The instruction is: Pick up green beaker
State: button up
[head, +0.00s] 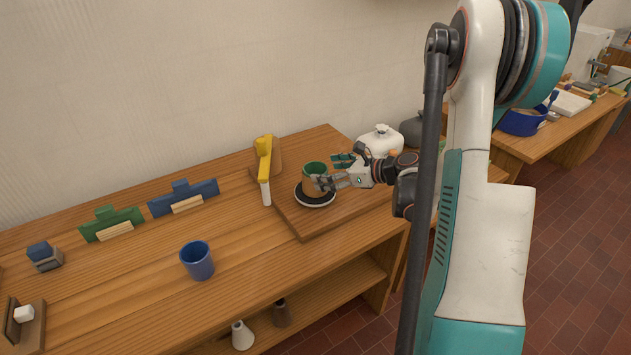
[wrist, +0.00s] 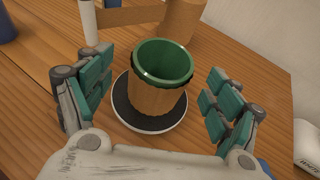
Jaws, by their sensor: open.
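The green beaker has a green rim and inside and a tan lower body. It stands upright on a round black disc with a white edge. In the head view the beaker (head: 314,180) and the disc (head: 316,200) are on the board at the right of the table. In the wrist view the beaker (wrist: 160,85) stands on the disc (wrist: 127,112) between the fingers. My gripper (wrist: 155,100) is open, with one finger on each side of the beaker and a gap visible on both sides. In the head view my gripper (head: 338,172) reaches in from the right, partly covering the beaker.
A yellow-topped stand (head: 264,165) is close left of the beaker. A white jar (head: 380,140) and a grey jar (head: 411,130) are behind my gripper. A blue cup (head: 197,261) is nearer the front left. Green (head: 112,222) and blue (head: 184,196) holders line the wall side.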

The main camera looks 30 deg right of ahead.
aim_at(322, 170)
jog(key=b+x, duration=0.2)
jog(key=x, duration=0.3)
jog(key=shift+w+d+f, duration=0.1)
jog(key=shift+w, duration=0.05)
jog(key=shift+c, duration=0.3)
jog(key=c, duration=1.3)
jog(key=shift+c, duration=0.2)
